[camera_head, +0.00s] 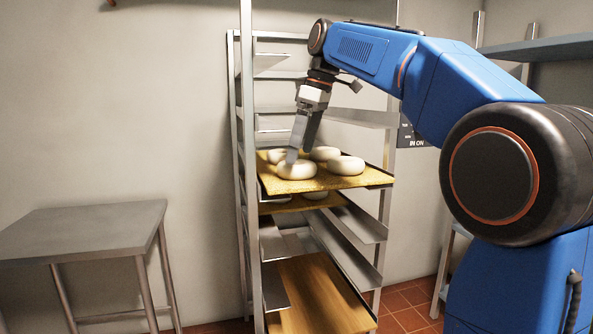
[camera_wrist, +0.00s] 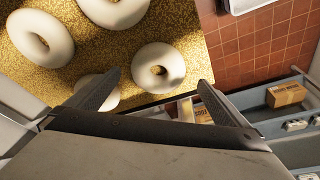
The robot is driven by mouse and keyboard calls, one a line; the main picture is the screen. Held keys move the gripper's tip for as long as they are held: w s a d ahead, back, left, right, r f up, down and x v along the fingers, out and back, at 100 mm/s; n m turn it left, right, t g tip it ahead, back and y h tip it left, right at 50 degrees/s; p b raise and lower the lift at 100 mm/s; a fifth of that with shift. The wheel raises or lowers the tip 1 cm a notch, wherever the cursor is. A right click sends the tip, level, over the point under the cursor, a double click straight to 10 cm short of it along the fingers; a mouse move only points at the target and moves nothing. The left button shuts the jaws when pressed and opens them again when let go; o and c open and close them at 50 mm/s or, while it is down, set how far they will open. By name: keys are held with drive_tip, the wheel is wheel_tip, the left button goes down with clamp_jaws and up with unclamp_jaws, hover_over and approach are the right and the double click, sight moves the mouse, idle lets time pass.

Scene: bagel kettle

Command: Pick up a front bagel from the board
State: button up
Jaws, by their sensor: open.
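Several pale ring-shaped bagels lie on the yellow, grainy-topped board (camera_head: 272,184) in the rack. In the head view, my gripper (camera_head: 299,152) points down at the front left bagel (camera_head: 297,170), and its fingers cover part of that bagel's back. A front right bagel (camera_head: 346,166) and a back bagel (camera_head: 324,153) lie nearby. In the wrist view, my gripper (camera_wrist: 159,79) is open, with one bagel (camera_wrist: 165,66) showing between and beyond the fingertips. The left finger partly hides another bagel (camera_wrist: 92,84). I cannot tell whether the fingers touch a bagel.
The metal rack (camera_head: 246,130) has upright posts and side rails close around the board. A second board (camera_head: 280,205) with bagels sits just below, and a bare wooden one (camera_head: 312,295) lower down. A steel table (camera_head: 85,228) at left is empty. A cardboard box (camera_wrist: 286,94) stands on a shelf.

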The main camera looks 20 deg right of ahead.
drive_tip(key=shift+x, duration=1.9)
drive_tip(key=shift+w, duration=0.2)
drive_tip(key=shift+c, duration=0.3)
drive_tip(key=c, duration=1.1)
drive_tip(key=shift+o, duration=0.2)
drive_tip(key=shift+r, duration=0.1)
